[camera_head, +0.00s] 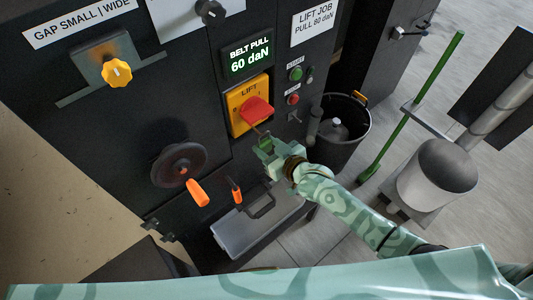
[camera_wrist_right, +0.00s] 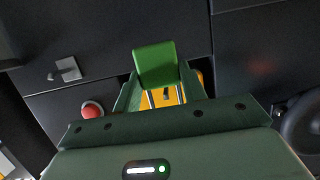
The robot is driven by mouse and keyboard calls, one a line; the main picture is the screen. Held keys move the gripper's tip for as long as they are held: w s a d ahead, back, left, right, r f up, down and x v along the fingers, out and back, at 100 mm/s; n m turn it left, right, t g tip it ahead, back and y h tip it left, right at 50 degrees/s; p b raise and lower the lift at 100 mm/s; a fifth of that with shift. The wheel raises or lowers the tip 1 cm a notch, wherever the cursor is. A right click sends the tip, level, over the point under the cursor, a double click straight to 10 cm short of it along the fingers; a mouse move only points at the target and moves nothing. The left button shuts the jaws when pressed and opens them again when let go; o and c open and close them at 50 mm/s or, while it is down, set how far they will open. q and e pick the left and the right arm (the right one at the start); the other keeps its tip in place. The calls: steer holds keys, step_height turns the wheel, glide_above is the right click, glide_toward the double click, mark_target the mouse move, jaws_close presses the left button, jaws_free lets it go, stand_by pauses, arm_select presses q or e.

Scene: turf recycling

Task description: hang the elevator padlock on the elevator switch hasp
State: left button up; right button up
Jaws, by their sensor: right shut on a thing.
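The green padlock (camera_wrist_right: 155,65) is held between the fingers of my right gripper (camera_head: 268,153), which is shut on it. In the head view the padlock (camera_head: 265,143) is small and partly covered by the gripper. The yellow lift switch plate (camera_head: 240,114) with its red handle (camera_head: 256,110) is on the dark panel, just above the gripper. In the right wrist view, part of the yellow plate (camera_wrist_right: 172,97) shows beyond the padlock, with thin metal bars in front. I cannot tell whether the shackle touches the hasp. My left gripper is out of view.
A green button (camera_head: 296,74) and a red button (camera_head: 292,99) sit right of the switch. A black bin (camera_head: 347,122) stands to the right. A handwheel (camera_head: 178,165) with an orange grip juts out at left. A grey case (camera_head: 245,230) is below.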

mark_target(266, 147)
steer(key=shift+w+a, duration=0.15)
steer(key=shift+w, duration=0.05)
stand_by(0.5)
steer(key=shift+w+a+b, duration=0.35)
steer(key=shift+w, duration=0.2)
steer(key=shift+w+a+f, duration=0.1)
steer(key=shift+w+f, duration=0.05)
steer(key=shift+f, duration=0.05)
stand_by(0.3)
steer(key=shift+w+a+f+b, duration=0.2)
steer(key=shift+w+b, duration=0.05)
steer(key=shift+b, duration=0.2)
steer(key=shift+w+a+f, duration=0.1)
steer(key=shift+w+f, duration=0.05)
steer(key=shift+f, duration=0.1)
stand_by(1.0)
steer(key=o, duration=1.1)
